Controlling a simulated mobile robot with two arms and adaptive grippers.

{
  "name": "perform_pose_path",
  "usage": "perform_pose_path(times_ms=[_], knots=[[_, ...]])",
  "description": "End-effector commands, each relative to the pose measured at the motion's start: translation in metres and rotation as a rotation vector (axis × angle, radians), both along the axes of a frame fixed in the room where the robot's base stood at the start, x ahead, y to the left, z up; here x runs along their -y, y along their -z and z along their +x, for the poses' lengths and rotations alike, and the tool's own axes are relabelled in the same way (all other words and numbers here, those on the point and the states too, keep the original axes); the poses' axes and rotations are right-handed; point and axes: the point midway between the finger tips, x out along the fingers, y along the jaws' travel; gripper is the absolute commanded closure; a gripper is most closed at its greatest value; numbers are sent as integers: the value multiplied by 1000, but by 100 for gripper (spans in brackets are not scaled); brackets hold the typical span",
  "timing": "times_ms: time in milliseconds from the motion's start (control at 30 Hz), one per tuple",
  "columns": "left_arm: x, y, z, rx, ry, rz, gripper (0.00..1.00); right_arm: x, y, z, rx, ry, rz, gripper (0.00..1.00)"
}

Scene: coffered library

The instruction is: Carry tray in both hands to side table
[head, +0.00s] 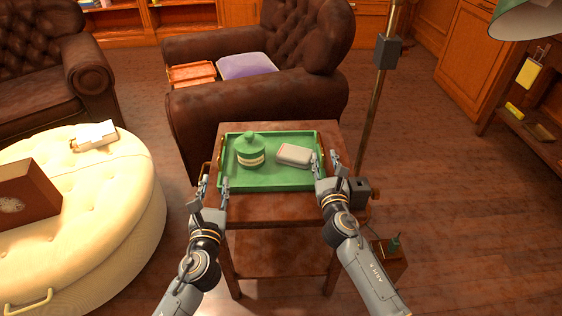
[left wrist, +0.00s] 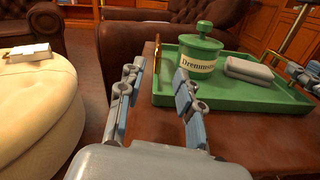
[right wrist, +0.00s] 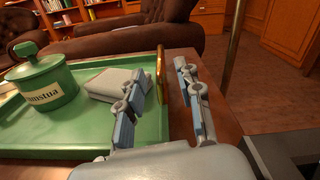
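The green tray (head: 275,184) lies flat on a small wooden table (head: 275,211). It holds a green lidded jar with a cream label (head: 250,152) and a pale grey box-like item (head: 294,155). Brass handles stand at its two ends: the left handle (left wrist: 157,55) and the right handle (right wrist: 160,72). My left gripper (head: 215,183) is open at the tray's left end, the left handle appearing ahead between its fingers. My right gripper (head: 325,160) is open at the right end, with the right handle appearing between its fingers. Contact with either handle cannot be told.
A brown leather armchair (head: 265,105) with a purple cushion stands behind the table. A cream tufted ottoman (head: 120,200) is at left, bearing a dark box (head: 28,195). A brass lamp pole (head: 373,120) rises at right. Open wooden floor (head: 450,190) lies further right.

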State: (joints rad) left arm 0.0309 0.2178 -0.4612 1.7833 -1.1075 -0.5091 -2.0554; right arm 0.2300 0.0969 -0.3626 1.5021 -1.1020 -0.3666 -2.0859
Motion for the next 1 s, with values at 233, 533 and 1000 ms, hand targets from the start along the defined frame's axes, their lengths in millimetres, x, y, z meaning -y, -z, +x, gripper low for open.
perform_pose_path(times_ms=[233,533,1000], knots=[[0,0,0,0,0,0,65,0,1,-52,-2,-2,0,65],[0,0,0,0,0,0,65,0,0,-82,-1,-1,0,65],[0,0,0,0,0,0,65,0,0,-83,0,-1,1,65]])
